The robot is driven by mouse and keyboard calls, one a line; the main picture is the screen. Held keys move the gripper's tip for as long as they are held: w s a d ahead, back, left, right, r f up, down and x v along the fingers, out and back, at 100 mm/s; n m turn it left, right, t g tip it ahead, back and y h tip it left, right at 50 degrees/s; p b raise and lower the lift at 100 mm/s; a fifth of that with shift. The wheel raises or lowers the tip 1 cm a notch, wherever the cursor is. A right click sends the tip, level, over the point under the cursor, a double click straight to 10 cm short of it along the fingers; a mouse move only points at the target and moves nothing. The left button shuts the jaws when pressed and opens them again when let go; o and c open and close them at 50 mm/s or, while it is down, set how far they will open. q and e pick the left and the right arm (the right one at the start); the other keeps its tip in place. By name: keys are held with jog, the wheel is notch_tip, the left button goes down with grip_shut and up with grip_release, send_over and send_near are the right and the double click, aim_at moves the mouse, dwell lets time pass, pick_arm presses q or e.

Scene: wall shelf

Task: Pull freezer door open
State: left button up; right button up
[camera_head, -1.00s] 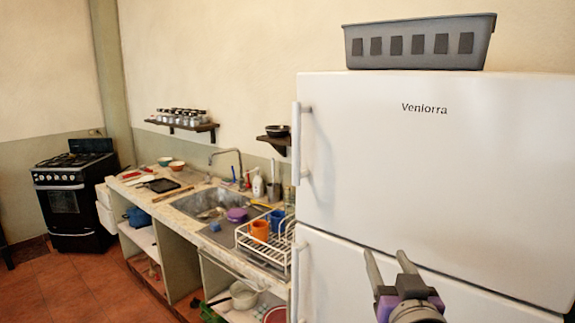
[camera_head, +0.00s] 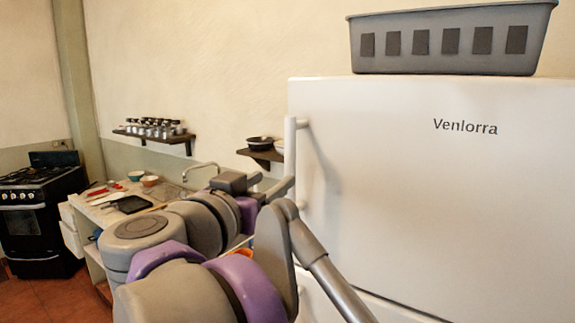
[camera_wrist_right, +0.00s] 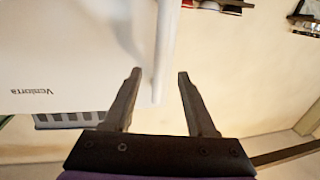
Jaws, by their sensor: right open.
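The white freezer door (camera_head: 400,200), the upper door of the fridge, is shut and fills the right of the head view. Its white vertical handle (camera_head: 291,148) is on the door's left edge. My right gripper (camera_head: 284,187) is open at the handle's lower part, with my arm hiding much of it. In the right wrist view, which is upside down, the handle (camera_wrist_right: 163,50) runs between the two open fingers (camera_wrist_right: 158,78), with a gap visible on each side. I see no contact. My left gripper is not in view.
A grey basket (camera_head: 450,40) stands on top of the fridge. A small wall shelf (camera_head: 262,156) with a bowl is just left of the handle. A jar shelf (camera_head: 155,136), the counter (camera_head: 110,212) and a black stove (camera_head: 38,225) are farther left.

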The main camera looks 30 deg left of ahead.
aim_at(288, 170)
jog(key=w, duration=0.3)
jog(key=w+p, duration=0.1)
jog(key=w, duration=0.2)
jog(key=w+a, duration=0.1)
jog(key=w, duration=0.2)
grip_shut()
dwell(1.2)
